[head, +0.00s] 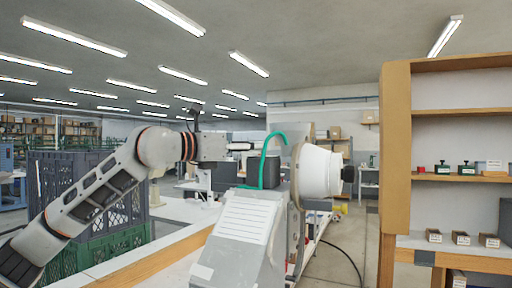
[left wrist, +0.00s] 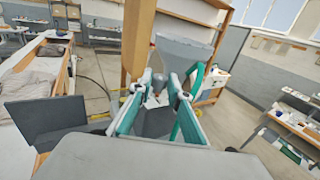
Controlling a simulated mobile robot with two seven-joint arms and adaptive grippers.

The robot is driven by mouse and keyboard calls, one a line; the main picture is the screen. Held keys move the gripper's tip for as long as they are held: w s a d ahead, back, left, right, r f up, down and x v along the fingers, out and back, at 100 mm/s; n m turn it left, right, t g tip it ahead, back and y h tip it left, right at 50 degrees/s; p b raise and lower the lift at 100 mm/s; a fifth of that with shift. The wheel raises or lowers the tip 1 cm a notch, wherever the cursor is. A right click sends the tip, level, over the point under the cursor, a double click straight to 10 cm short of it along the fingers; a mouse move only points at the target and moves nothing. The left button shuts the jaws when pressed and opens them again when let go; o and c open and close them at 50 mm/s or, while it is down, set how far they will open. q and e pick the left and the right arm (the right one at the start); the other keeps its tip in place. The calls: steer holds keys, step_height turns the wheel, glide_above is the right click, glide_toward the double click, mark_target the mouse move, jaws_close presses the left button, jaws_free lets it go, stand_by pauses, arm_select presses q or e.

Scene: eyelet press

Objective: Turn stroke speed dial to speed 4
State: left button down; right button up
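The press (head: 240,235) stands in the lower middle of the head view, with a pale slanted ribbed front. A white rounded housing (head: 318,171) sits on its right side, with a black knob (head: 348,174) at its outer end. I cannot tell whether this knob is the stroke speed dial; no numbers are readable. My left gripper (head: 243,147) reaches in from the left, beside a green curved tube (head: 265,160). In the left wrist view, the left gripper (left wrist: 160,80) has its fingers apart with nothing clearly held. My right gripper is not in view.
A wooden shelf unit (head: 396,150) stands at the right with small boxes. Dark crates (head: 70,180) and a green crate (head: 120,245) are at the left, behind a wood-edged bench (head: 150,257). A black cable lies on open floor right of the press.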

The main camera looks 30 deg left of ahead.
arm_select(q)
steer(key=shift+d+f+n+y, duration=0.2)
steer(key=shift+n+y, duration=0.1)
steer(key=shift+y, duration=0.2)
steer(key=shift+n+t+y, duration=0.3)
steer(key=shift+y, duration=0.4)
steer(key=c, duration=1.9)
jaws_free()
steer(key=shift+r, duration=0.1)
steer(key=v, duration=1.2)
